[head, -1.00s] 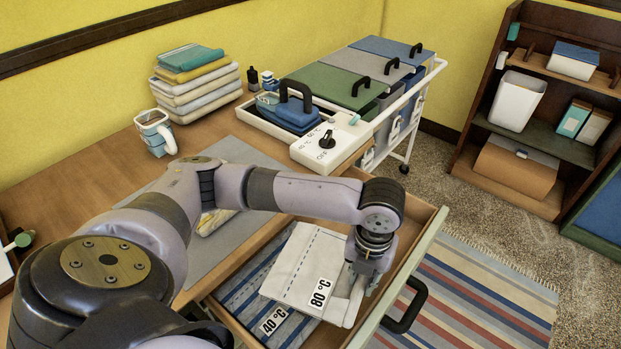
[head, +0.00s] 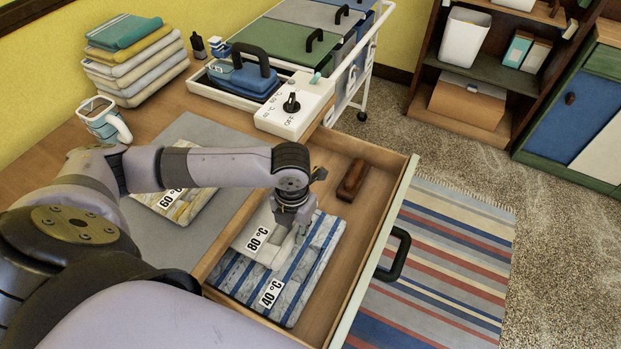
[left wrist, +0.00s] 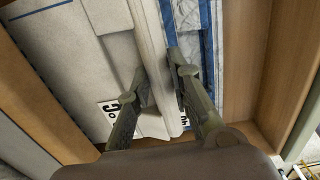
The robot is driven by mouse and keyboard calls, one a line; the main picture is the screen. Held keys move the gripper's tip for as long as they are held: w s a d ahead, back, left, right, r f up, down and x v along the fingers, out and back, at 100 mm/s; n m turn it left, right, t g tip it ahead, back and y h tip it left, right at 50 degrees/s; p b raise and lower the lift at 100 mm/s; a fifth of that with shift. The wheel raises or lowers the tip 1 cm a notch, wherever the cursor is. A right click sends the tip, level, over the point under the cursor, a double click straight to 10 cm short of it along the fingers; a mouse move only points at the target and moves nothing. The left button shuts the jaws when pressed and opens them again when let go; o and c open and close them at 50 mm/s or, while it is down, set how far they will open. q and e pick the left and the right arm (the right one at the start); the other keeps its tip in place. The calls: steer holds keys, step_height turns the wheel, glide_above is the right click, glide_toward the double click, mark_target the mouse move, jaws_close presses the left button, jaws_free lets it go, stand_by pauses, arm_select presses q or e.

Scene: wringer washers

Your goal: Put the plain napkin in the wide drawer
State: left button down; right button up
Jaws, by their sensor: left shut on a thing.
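The plain white napkin (head: 257,238), marked 80 °C, lies over the striped blue napkin (head: 312,262), marked 40 °C, inside the open wide drawer (head: 377,240). My left gripper (head: 292,222) reaches down into the drawer and is shut on a raised fold of the plain napkin. The left wrist view shows this fold of the plain napkin (left wrist: 152,40) between the two fingers of the left gripper (left wrist: 157,65). My arm hides part of the plain napkin in the head view. My right gripper is not in view.
A brown wooden block or brush (head: 352,180) lies at the drawer's far end. A patterned napkin marked 60 °C (head: 185,208) lies on the grey mat (head: 215,140). A mug (head: 100,120), folded cloths (head: 135,75) and a blue iron (head: 245,78) stand on the table.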

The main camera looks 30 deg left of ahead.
arm_select(q)
steer(key=w, duration=0.7)
steer(key=shift+w+a, duration=0.1)
steer(key=shift+w, duration=0.15)
steer(key=w, duration=0.5)
steer(key=shift+w+a, duration=0.2)
steer(key=shift+w, duration=0.15)
steer(key=shift+f+p, duration=0.3)
steer(key=shift+f, duration=0.05)
step_height(320, 180, down, 2)
steer(key=shift+s+f, duration=0.1)
steer(key=shift+f, duration=0.35)
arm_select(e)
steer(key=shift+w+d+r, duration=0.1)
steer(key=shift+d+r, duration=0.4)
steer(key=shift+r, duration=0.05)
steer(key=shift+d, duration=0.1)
arm_select(q)
steer(key=shift+f, duration=0.6)
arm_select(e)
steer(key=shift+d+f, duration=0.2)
